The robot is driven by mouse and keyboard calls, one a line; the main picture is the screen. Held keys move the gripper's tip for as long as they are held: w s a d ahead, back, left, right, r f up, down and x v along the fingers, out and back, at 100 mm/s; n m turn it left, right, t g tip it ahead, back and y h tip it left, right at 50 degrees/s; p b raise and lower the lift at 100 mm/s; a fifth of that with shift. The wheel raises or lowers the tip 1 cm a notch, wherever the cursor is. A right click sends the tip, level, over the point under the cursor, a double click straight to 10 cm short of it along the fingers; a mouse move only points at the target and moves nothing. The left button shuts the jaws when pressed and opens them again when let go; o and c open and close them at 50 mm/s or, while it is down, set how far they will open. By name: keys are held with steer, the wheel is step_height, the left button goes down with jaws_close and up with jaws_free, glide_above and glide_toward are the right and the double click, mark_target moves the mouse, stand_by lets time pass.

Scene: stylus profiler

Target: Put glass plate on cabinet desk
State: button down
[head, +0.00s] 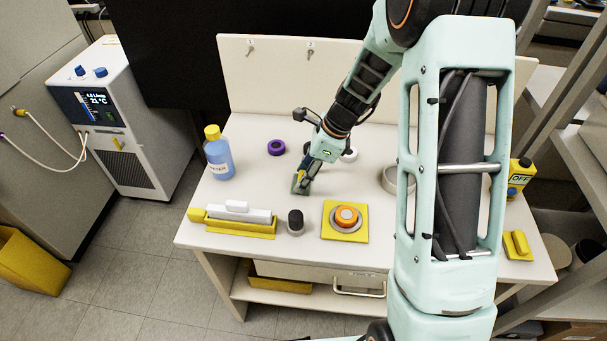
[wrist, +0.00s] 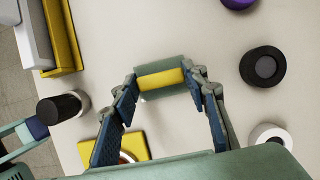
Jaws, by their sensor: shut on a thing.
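The glass plate (wrist: 172,92) is a small greenish, see-through piece with a yellow bar across it, seen between my fingertips in the wrist view. My gripper (wrist: 164,77) is shut on it, a fingertip at each end of the yellow bar. In the head view my gripper (head: 303,178) points down over the middle of the white cabinet desk (head: 240,185), and the plate (head: 299,186) shows small and tilted at its tip. I cannot tell whether the plate touches the desk top.
Around it on the desk are a blue bottle (head: 219,160), purple ring (head: 276,147), yellow tray with white block (head: 240,225), black-topped cylinder (head: 295,221) and orange button on a yellow base (head: 345,218). A dark round piece (wrist: 263,66) lies right in the wrist view. A low panel (head: 270,75) backs the desk.

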steer(key=shift+f, duration=0.2)
steer(key=c, duration=1.2)
jaws_free()
steer(key=shift+o, duration=0.2)
steer(key=shift+r, duration=0.15)
steer(key=shift+d+r, duration=0.1)
steer(key=shift+r, duration=0.25)
steer(key=p+v, duration=0.1)
steer(key=v, duration=1)
steer(key=shift+r, duration=0.2)
